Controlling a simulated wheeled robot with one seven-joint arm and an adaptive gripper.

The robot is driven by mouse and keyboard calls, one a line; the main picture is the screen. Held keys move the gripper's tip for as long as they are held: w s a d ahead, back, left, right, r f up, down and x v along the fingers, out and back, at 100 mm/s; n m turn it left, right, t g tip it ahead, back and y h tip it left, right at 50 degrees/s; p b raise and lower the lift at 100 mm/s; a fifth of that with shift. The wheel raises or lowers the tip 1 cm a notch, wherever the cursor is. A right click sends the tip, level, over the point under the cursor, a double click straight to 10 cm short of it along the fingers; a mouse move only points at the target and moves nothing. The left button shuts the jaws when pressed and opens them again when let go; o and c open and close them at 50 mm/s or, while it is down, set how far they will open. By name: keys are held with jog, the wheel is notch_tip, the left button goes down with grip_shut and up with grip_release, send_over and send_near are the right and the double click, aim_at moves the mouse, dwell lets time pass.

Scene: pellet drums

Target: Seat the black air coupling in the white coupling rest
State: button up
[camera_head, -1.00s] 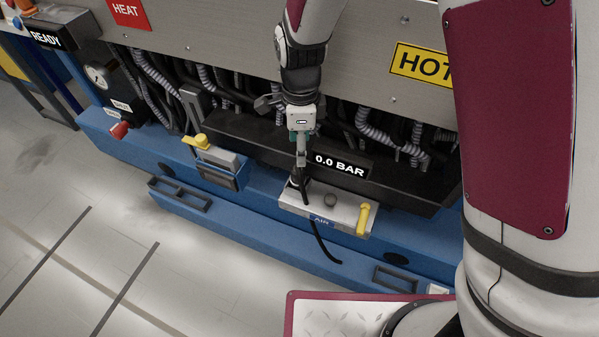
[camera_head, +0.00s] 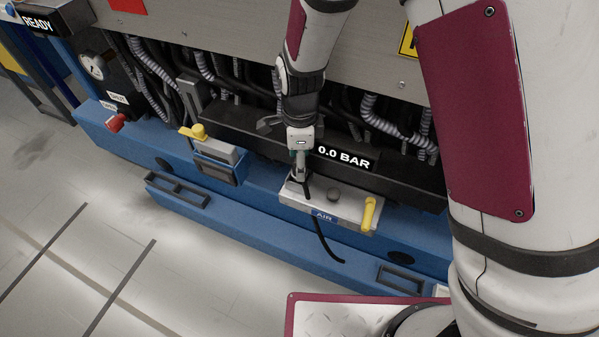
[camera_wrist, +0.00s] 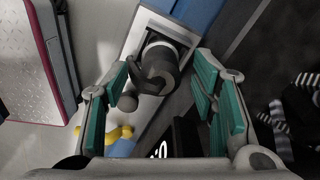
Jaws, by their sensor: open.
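The black air coupling (camera_wrist: 160,66) shows in the wrist view between and beyond my spread fingers. A white-edged surface (camera_wrist: 165,22) lies around and under it; I take this for the white coupling rest, but cannot tell how deep the coupling sits. In the head view the coupling is mostly hidden by my gripper (camera_head: 299,182), which is down at the left end of the pale block labelled AIR (camera_head: 350,208). A black hose (camera_head: 322,243) hangs over the block's front. My gripper is open; its green pads (camera_wrist: 160,95) stand apart on both sides of the coupling.
A round grey knob (camera_head: 333,196) and a yellow handle (camera_head: 369,214) stand on the block, right of my gripper. A box with a yellow handle (camera_head: 197,132) is to the left. The 0.0 BAR display (camera_head: 344,157) and ribbed hoses (camera_head: 385,120) are close behind.

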grip_shut()
jog(key=shift+r, duration=0.15)
